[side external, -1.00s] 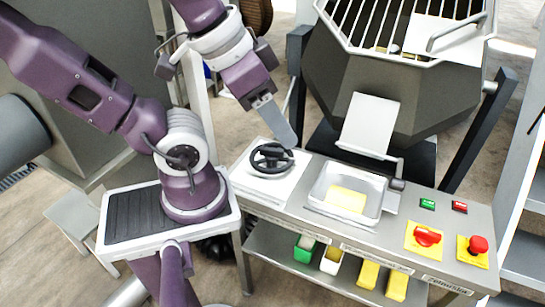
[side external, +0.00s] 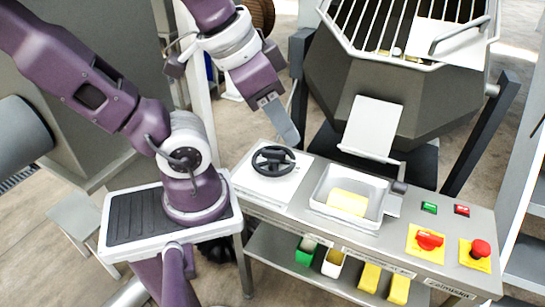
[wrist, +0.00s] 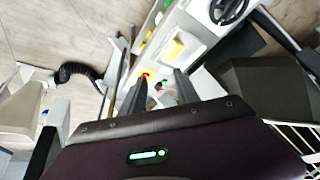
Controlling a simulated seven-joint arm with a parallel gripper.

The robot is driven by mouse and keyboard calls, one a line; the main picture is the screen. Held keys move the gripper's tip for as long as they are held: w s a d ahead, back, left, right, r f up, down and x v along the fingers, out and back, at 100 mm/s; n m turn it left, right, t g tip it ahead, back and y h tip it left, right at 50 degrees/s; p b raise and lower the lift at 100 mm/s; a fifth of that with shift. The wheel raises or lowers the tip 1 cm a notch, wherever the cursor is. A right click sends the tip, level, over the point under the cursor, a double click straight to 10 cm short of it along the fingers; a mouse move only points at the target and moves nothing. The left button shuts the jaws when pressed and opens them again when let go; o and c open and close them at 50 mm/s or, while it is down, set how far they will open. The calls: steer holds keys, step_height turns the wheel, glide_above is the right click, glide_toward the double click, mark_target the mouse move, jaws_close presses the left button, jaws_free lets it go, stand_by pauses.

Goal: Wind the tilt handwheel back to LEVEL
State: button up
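The black tilt handwheel (side external: 273,160) lies on a white plate at the left end of the grey bench. It also shows at the top right of the wrist view (wrist: 228,10). I cannot read a LEVEL mark or the wheel's angle. My gripper (side external: 290,138) is just above and behind the wheel's right edge in the side view and looks clear of it. In the wrist view the two fingers of my gripper (wrist: 158,92) stand apart with nothing held between them.
A metal tray (side external: 375,208) with a yellow block (side external: 347,202) is right of the wheel. A large dark hopper with a grille (side external: 395,85) stands behind. Green and red buttons, a red knob (side external: 429,240) and a red stop button (side external: 480,249) are at the bench's right end.

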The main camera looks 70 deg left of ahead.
steer(key=w+a+f+m+g, duration=0.1)
steer(key=w+a+f+g, duration=0.1)
steer(key=w+a, duration=0.35)
steer(key=m+g+y, duration=0.2)
steer(key=m+g, duration=0.2)
steer(key=g, duration=0.3)
glide_toward(270, 151)
steer(key=shift+m, duration=0.4)
steer(key=x, duration=0.8)
steer(key=shift+f, duration=0.3)
steer(key=shift+c, duration=0.2)
jaws_close()
